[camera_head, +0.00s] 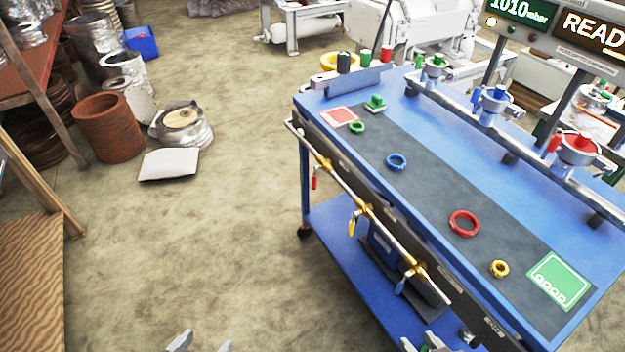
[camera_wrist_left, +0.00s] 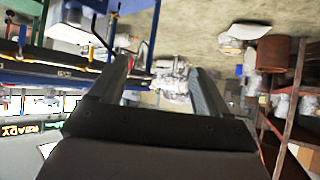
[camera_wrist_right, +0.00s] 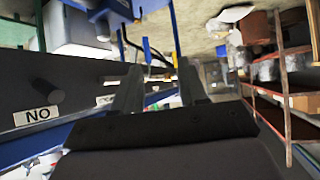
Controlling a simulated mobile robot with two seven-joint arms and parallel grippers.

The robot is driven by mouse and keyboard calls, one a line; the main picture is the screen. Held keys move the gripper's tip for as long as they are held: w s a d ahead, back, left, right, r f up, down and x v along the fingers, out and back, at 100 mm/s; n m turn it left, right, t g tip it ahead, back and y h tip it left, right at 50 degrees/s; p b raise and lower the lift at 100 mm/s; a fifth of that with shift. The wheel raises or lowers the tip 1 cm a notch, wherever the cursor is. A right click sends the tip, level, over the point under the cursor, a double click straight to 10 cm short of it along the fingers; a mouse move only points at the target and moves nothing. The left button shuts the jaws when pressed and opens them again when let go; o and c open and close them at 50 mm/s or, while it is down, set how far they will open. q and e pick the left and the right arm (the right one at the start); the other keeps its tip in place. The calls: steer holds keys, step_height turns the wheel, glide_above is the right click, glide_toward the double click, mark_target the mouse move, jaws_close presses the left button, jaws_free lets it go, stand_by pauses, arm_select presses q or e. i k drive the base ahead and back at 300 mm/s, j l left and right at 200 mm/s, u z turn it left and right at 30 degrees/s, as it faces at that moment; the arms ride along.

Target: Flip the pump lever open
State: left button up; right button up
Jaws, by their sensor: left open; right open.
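A pipe (camera_head: 386,227) runs along the front side of the blue table (camera_head: 318,103). Three levers hang from it: a red lever (camera_head: 314,181), a yellow lever (camera_head: 353,224) and a blue lever (camera_head: 401,285). I cannot tell which is the pump lever. A blue pump-like unit (camera_head: 385,247) stands on the lower shelf behind the pipe. My left gripper (camera_head: 203,343) is open and empty over the floor, left of the table. My right gripper (camera_head: 420,343) is open, below the blue lever in the picture, apart from the levers as far as I can see.
A display reading READY (camera_head: 590,30) stands at the back right. Wooden furniture (camera_head: 30,270) is at left. The floor between is clear.

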mark_target(315, 178)
steer(key=i+j, duration=1)
steer(key=j, duration=0.15)
steer(key=i+j, duration=2)
steer(key=j, duration=0.25)
steer(key=z, duration=1.85)
